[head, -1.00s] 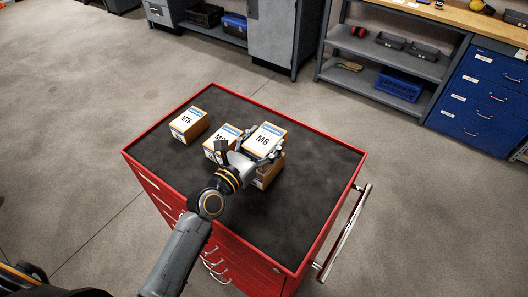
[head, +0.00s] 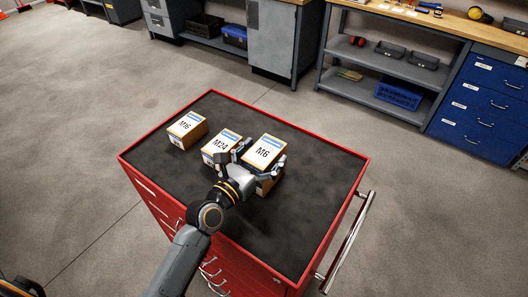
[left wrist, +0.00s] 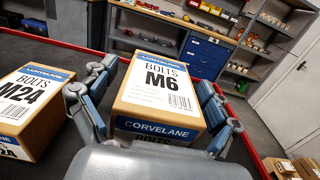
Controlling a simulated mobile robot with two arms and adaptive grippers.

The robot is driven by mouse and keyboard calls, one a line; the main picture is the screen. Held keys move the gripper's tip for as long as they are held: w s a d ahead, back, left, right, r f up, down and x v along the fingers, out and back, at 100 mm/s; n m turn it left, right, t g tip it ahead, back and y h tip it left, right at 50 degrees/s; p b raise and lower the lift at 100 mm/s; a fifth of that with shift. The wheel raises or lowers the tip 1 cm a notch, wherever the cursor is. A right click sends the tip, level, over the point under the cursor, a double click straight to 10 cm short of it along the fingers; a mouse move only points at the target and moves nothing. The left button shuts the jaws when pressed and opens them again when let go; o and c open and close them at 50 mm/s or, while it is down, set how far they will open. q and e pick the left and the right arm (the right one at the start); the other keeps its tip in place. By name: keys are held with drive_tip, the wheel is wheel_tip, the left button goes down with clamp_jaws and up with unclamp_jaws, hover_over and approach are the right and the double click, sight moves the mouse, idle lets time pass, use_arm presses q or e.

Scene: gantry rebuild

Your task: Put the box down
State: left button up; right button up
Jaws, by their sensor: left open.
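The M6 bolt box (head: 264,150), orange-brown with a white and blue label, sits on top of another box (head: 268,184) on the red cabinet's black top (head: 300,215). It also shows in the left wrist view (left wrist: 160,95). My left gripper (head: 262,168) is open, its fingers on either side of the M6 box near its front, with small gaps visible in the left wrist view. The lower box is mostly hidden by the gripper. The M24 box (head: 221,146) stands just left of the stack. My right gripper is not in view.
The M16 box (head: 187,128) stands at the cabinet top's far left. The right and front of the top are clear. A push handle (head: 347,243) runs along the cabinet's right side. Shelves (head: 385,75) and blue drawers (head: 484,100) stand behind, across open floor.

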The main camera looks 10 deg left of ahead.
use_arm(q)
drive_tip(key=shift+r, duration=0.1)
drive_tip(key=shift+s, duration=0.15)
drive_tip(key=b+v, duration=0.2)
drive_tip(key=v, duration=0.8)
drive_tip(key=shift+s+a, duration=0.15)
drive_tip(key=shift+s, duration=0.2)
drive_tip(key=shift+s+a+b, duration=0.2)
drive_tip(key=shift+s+b, duration=0.1)
drive_tip(key=shift+s, duration=0.15)
idle(0.4)
